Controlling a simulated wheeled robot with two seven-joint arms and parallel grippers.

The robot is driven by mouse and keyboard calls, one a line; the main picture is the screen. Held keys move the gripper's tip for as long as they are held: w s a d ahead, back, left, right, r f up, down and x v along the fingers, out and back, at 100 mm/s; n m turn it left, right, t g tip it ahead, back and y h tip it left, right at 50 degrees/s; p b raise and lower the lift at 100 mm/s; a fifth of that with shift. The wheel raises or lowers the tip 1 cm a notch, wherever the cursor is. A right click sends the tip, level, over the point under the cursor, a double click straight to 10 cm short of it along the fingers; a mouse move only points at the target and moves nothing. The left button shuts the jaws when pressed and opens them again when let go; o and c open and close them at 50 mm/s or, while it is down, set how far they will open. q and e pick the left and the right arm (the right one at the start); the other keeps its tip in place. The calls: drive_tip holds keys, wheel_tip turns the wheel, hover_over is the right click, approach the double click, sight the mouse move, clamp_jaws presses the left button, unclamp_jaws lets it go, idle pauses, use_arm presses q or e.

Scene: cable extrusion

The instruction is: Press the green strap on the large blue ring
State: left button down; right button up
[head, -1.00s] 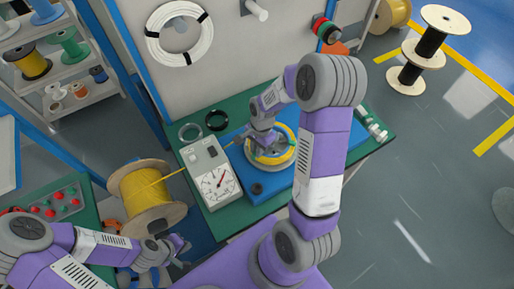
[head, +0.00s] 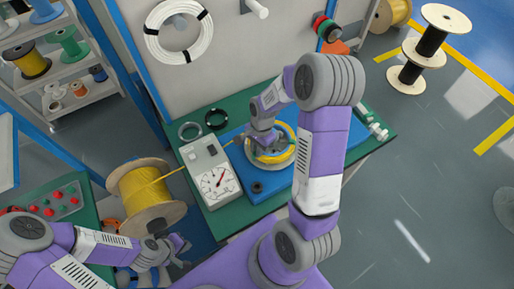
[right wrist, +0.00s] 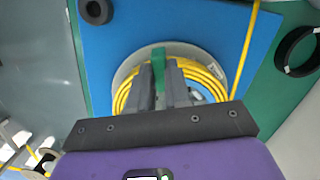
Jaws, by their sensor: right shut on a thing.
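The green strap (right wrist: 158,56) shows upright between the fingers of my right gripper (right wrist: 160,72) in the right wrist view; the gripper is shut on it. Around and behind the fingers lies a coil of yellow cable (right wrist: 210,78) on a round pale disc, which rests on a blue mat. In the head view the yellow coil (head: 287,153) is partly hidden by my right gripper (head: 263,146), which points down at its left side. No large blue ring shows; the ring under the strap is yellow. My left gripper (head: 181,245) hangs at the lower left, away from the coil, with nothing visible in it.
A gauge box (head: 215,180) stands left of the blue mat (head: 277,182). Yellow cable runs to a wooden spool (head: 146,192). A small dark ring (head: 257,187) lies on the mat. A black ring (head: 216,119) and a grey ring lie behind on the green table.

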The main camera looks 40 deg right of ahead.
drive_tip(key=shift+f, duration=0.1)
idle(0.3)
drive_tip(key=o, duration=0.9)
wheel_tip(320, 180, up, 8)
drive_tip(key=p, duration=0.6)
drive_tip(key=shift+p, duration=0.35)
